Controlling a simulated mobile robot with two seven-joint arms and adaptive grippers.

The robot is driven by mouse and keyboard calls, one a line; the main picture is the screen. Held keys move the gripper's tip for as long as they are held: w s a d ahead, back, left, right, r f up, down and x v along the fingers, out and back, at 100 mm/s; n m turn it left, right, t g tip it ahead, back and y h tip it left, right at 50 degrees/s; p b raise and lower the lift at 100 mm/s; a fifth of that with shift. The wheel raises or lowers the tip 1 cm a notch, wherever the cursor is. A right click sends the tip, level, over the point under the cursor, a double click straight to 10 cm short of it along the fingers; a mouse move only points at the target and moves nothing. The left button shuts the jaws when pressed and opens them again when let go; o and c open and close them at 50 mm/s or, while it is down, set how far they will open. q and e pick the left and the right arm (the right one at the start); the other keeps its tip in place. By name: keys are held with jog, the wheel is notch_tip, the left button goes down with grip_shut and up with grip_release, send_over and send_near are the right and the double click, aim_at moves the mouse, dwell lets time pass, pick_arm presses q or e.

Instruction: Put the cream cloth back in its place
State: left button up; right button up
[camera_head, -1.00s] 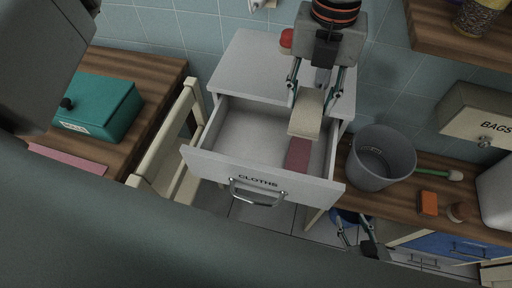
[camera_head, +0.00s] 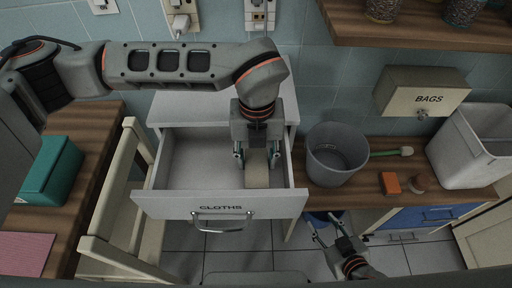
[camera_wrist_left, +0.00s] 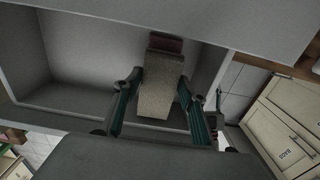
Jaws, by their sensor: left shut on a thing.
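The cream cloth (camera_head: 257,179) is a folded flat strip inside the open drawer (camera_head: 171,205) labelled CLOTHS, at its right side. My left gripper (camera_head: 257,160) reaches down into the drawer and is shut on the cloth. In the left wrist view the cloth (camera_wrist_left: 161,85) lies between the two fingers (camera_wrist_left: 156,92). A dark red cloth (camera_wrist_left: 165,42) shows just beyond its far end in the drawer. I cannot tell whether the cream cloth touches the drawer floor. My right gripper (camera_head: 325,219) is open and empty, low in front of the counter.
A grey bin (camera_head: 336,155) stands right of the drawer unit. An orange block (camera_head: 390,183), a green-handled brush (camera_head: 390,153) and a white bin (camera_head: 470,146) are farther right. The drawer's left half is empty.

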aim_at(256, 150)
pick_arm(q)
jog(key=w, duration=0.3)
jog(key=shift+w+f, duration=0.25)
jog(key=shift+w, duration=0.05)
jog(key=shift+f, duration=0.3)
jog(key=shift+f, duration=0.1)
jog(key=shift+f, duration=0.1)
jog(key=o, duration=1.2)
notch_tip(256, 150, up, 12)
jog(key=shift+r+p, duration=0.2)
jog(key=shift+p, duration=0.1)
jog(key=shift+s, duration=0.1)
